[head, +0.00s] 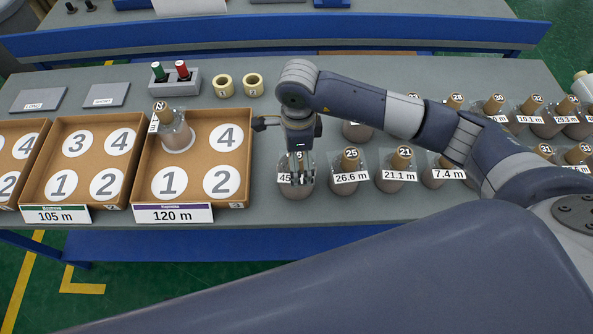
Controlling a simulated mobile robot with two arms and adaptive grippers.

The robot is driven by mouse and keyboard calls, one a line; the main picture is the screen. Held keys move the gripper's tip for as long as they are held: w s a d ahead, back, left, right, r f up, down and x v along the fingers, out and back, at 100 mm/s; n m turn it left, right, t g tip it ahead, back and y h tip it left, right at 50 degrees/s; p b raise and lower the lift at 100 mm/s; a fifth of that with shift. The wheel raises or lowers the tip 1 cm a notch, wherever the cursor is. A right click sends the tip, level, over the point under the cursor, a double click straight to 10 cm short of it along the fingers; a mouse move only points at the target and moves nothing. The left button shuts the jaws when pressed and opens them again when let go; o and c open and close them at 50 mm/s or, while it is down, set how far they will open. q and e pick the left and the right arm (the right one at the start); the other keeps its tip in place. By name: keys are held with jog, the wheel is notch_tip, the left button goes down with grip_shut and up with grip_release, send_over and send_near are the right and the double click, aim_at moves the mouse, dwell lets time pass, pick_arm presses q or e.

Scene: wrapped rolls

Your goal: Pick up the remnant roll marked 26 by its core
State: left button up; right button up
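A wrapped roll (297,188) stands on the table right of the crates, with a white label that starts "45". A "6" shows at its core top, but the rest of the number is hidden by my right gripper (299,174). That gripper points down from above, its fingers at the core and in front of the label. Whether the fingers touch or close on the core cannot be told. The roll appears upright on the table. My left gripper is not in view.
Roll 25 (350,169) stands close to the right, with more rolls beyond. Left is the 120 m crate (243,153), holding one roll (178,137) at its back left. Tape rolls (223,86) and a marker holder (178,84) stand behind.

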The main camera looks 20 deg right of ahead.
notch_tip(320, 180, down, 4)
jog(key=shift+w+f+p, duration=0.15)
jog(key=shift+p, duration=0.95)
jog(key=shift+f, duration=0.3)
jog(key=c, duration=1.2)
